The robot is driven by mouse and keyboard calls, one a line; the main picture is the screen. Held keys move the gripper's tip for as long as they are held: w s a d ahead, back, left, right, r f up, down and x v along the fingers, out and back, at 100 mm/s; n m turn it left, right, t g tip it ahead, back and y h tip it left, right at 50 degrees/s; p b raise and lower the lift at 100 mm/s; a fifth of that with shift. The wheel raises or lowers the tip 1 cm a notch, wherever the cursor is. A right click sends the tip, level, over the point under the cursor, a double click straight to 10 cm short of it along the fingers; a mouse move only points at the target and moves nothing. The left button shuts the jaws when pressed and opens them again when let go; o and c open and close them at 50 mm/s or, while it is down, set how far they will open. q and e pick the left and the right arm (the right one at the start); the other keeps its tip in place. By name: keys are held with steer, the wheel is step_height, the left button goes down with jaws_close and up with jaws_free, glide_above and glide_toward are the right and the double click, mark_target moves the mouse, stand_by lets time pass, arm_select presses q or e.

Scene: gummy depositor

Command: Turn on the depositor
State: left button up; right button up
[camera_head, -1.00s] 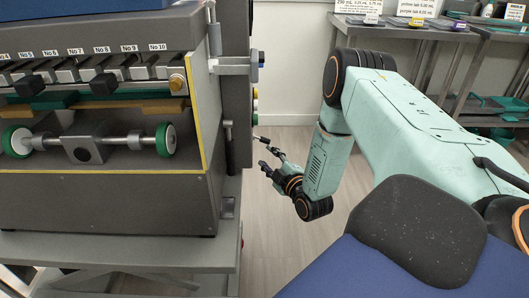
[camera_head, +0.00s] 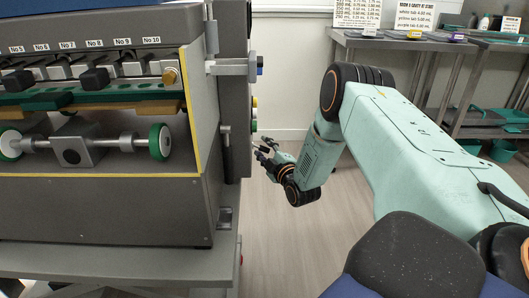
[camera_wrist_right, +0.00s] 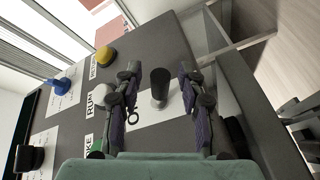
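The depositor (camera_head: 110,200) is the big grey machine at the left of the head view. Its side panel faces right and shows almost edge-on there. In the right wrist view the panel (camera_wrist_right: 185,40) carries a black cylindrical knob (camera_wrist_right: 159,92) on a white label plate. My right gripper (camera_head: 261,150) is beside this panel. In the wrist view its open fingers (camera_wrist_right: 158,76) straddle the black knob, with a gap visible on each side. Whether the fingertips reach the knob's depth is unclear. My left gripper is not identifiable in either view.
The panel also has a yellow button (camera_wrist_right: 105,56), a blue knob (camera_wrist_right: 57,85) and another black knob (camera_wrist_right: 29,158), near the fingers' left side. A steel table (camera_head: 400,42) stands at the back right. Free floor (camera_head: 290,240) lies right of the depositor.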

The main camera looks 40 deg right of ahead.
jaws_close()
stand_by(0.4)
step_height(320, 180, up, 3)
steer(key=n+g+p, duration=0.1)
steer(key=n+p, duration=0.2)
steer(key=p, duration=0.4)
steer(key=n+g+p, duration=0.2)
steer(key=n+p, duration=0.1)
steer(key=p, duration=0.5)
steer(key=shift+s+d, duration=0.1)
steer(key=shift+r+n+g+h+p, duration=0.15)
steer(key=shift+n+g+h+p, duration=0.5)
steer(key=shift+p, duration=0.85)
steer(key=shift+n, duration=0.25)
jaws_free()
